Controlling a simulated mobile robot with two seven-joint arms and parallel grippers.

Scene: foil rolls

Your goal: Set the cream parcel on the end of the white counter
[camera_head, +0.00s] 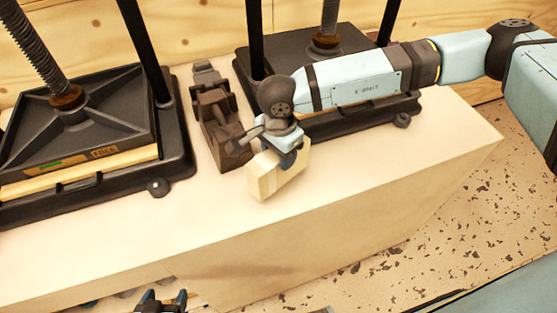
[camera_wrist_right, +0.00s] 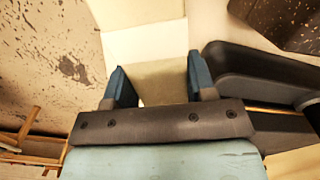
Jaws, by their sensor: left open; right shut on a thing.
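The cream parcel (camera_head: 265,179), a pale block with a lighter band, is over the white counter (camera_head: 360,178) near its front edge, around mid-length. My right gripper (camera_head: 288,152) is shut on the parcel from above. In the right wrist view the parcel (camera_wrist_right: 163,78) shows between the two blue fingers. I cannot tell whether its underside touches the counter. The counter's right end is clear in the head view. My left gripper (camera_head: 161,298) is open and empty, low at the bottom edge in front of the counter.
Two black screw presses stand on the counter, one at left (camera_head: 90,125) and one behind my right arm (camera_head: 290,60). A dark brown tool-like object (camera_head: 215,115) sits between them, close to the parcel. Speckled floor (camera_head: 420,235) lies beyond the right end.

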